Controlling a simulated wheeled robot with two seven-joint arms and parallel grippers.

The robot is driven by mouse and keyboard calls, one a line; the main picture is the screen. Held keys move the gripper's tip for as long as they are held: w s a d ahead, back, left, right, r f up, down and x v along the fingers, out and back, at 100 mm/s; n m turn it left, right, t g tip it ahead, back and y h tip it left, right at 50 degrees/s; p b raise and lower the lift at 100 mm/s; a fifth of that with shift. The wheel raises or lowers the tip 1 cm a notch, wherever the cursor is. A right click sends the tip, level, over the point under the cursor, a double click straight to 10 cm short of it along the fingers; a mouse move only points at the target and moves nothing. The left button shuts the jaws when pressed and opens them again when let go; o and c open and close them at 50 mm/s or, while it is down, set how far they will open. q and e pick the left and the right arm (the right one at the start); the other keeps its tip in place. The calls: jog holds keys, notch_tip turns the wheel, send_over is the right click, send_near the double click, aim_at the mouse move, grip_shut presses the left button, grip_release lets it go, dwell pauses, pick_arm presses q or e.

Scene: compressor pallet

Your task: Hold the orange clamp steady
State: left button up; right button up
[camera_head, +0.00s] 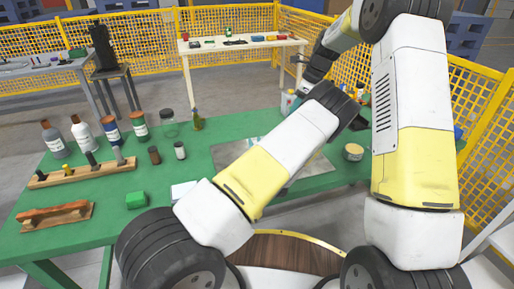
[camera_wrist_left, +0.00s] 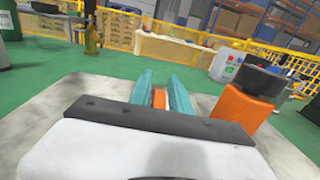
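In the left wrist view, the two teal fingers of my left gripper (camera_wrist_left: 163,78) stand close together with an orange piece of the clamp (camera_wrist_left: 159,98) between them. The fingers appear to touch it on both sides. A larger orange block with a black top (camera_wrist_left: 246,105) stands just right of the fingers; I cannot tell whether it joins the held piece. In the head view my left arm covers the clamp and my left gripper. The far end of my other arm shows only as a dark part; its fingers cannot be made out.
A grey mat (camera_head: 228,152) lies under my left arm. A white bottle (camera_wrist_left: 226,65) stands beyond the orange block. Yellow fencing rises behind.

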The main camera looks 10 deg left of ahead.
pick_arm(q)
jog(key=shift+c, duration=0.2)
grip_shut()
dwell(1.2)
